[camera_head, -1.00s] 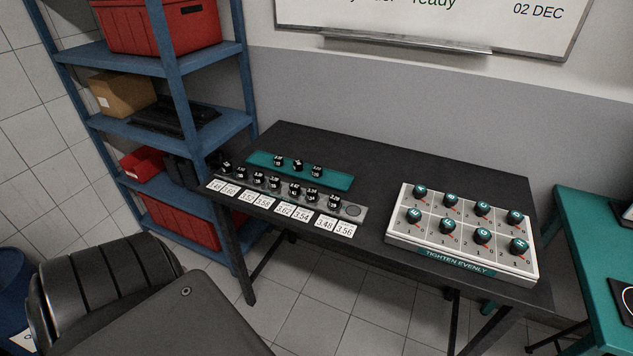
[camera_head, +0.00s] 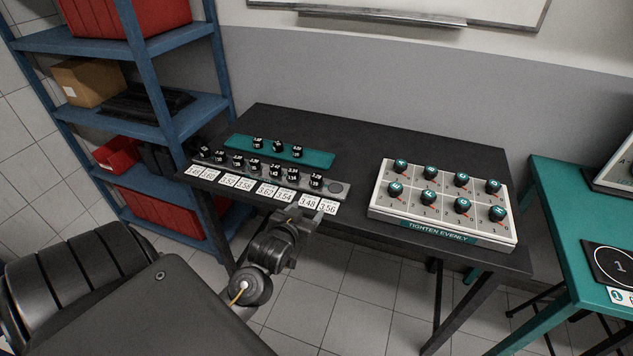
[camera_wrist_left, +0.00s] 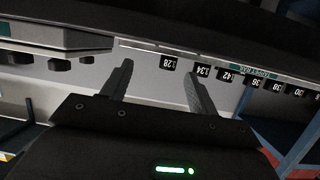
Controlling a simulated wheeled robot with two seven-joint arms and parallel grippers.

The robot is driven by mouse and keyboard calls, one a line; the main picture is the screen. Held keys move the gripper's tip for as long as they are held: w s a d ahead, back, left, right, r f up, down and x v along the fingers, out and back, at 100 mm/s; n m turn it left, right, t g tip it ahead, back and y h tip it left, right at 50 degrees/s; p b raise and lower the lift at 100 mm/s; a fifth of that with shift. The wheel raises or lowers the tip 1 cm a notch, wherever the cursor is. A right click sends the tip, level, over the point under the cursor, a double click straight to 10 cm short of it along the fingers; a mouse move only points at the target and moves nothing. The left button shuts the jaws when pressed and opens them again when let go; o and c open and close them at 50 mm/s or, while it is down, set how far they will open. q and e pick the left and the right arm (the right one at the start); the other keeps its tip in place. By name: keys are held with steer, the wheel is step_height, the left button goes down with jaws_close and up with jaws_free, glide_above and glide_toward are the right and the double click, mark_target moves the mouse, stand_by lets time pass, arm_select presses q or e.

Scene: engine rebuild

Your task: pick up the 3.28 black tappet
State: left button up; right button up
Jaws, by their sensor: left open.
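The 3.28 black tappet (camera_head: 316,180) appears to be the small black cube at the right end of the front row on the grey rack (camera_head: 335,189). Its label is only partly readable. In the left wrist view, which is upside down, a black tappet (camera_wrist_left: 169,63) with a label ending in 28 shows between and beyond my fingers. My left gripper (camera_head: 298,212) is in front of the table's front edge, near the white labels, apart from the tappet. In the left wrist view my gripper (camera_wrist_left: 158,74) is open and empty. My right gripper is out of view.
Other black tappets (camera_head: 291,174) stand close by to the left in the row. Behind is a teal strip (camera_head: 315,159) with three more. White number cards (camera_head: 268,190) lie along the front. A white box (camera_head: 378,211) with teal-topped knobs stands to the right. A blue shelf (camera_head: 150,128) is at left.

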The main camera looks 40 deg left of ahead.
mark_target(316, 178)
arm_select(q)
steer(key=shift+n+t+y, duration=0.3)
steer(key=shift+t+y, duration=0.2)
steer(key=shift+t, duration=0.1)
steer(key=shift+w+a+r+p, duration=0.15)
steer(key=shift+w+a+r, duration=0.1)
steer(key=shift+w+a, duration=0.7)
steer(key=shift+w+a+r+p, duration=0.15)
steer(key=shift+w+a+r, duration=0.2)
steer(key=shift+w, duration=1)
steer(key=shift+w+a+r+p, duration=0.15)
steer(key=shift+w+a, duration=0.6)
steer(key=shift+w, duration=0.5)
steer(key=x, duration=0.2)
steer(key=p+x, duration=0.1)
steer(key=x, duration=0.2)
steer(key=shift+a+p, duration=0.25)
steer(key=shift+p, duration=0.05)
steer(key=shift+c, duration=0.4)
steer(key=c, duration=1)
steer(key=shift+r, duration=0.2)
